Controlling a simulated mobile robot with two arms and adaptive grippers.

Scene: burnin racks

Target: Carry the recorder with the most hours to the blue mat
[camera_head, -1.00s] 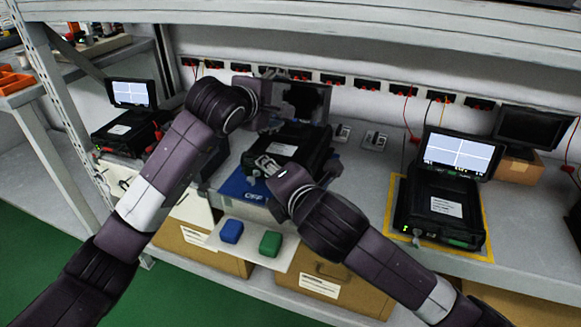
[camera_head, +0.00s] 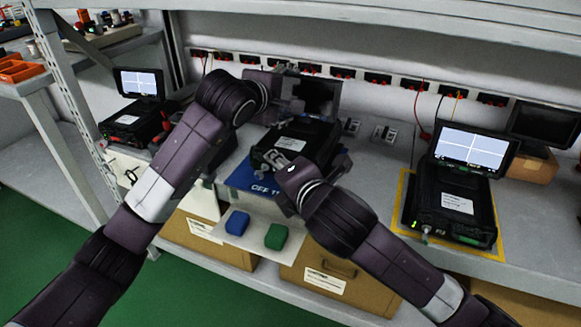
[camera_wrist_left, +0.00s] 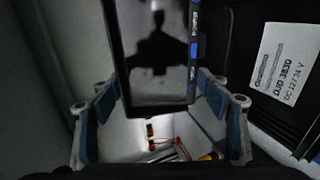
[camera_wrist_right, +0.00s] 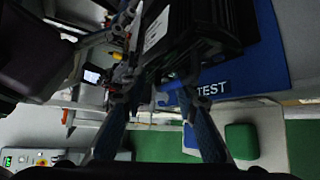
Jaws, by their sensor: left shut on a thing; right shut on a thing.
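The middle recorder (camera_head: 318,140) is a black box with a white label and a raised dark screen (camera_head: 318,95). It sits at or just above the blue mat (camera_head: 238,178), covering its back part; I cannot tell if it touches. My left gripper (camera_wrist_left: 160,95) is shut on the screen, one finger at each side. My right gripper (camera_head: 274,158) is shut on the recorder's near left edge; its fingers also show in the right wrist view (camera_wrist_right: 155,92). Other recorders with lit screens stand at left (camera_head: 135,120) and right (camera_head: 455,205); their hours are unreadable.
The right recorder stands on a yellow-edged mat (camera_head: 405,200). A blue block (camera_head: 237,223) and a green block (camera_head: 276,236) lie on a pale ledge in front. Cardboard boxes (camera_head: 335,277) are below.

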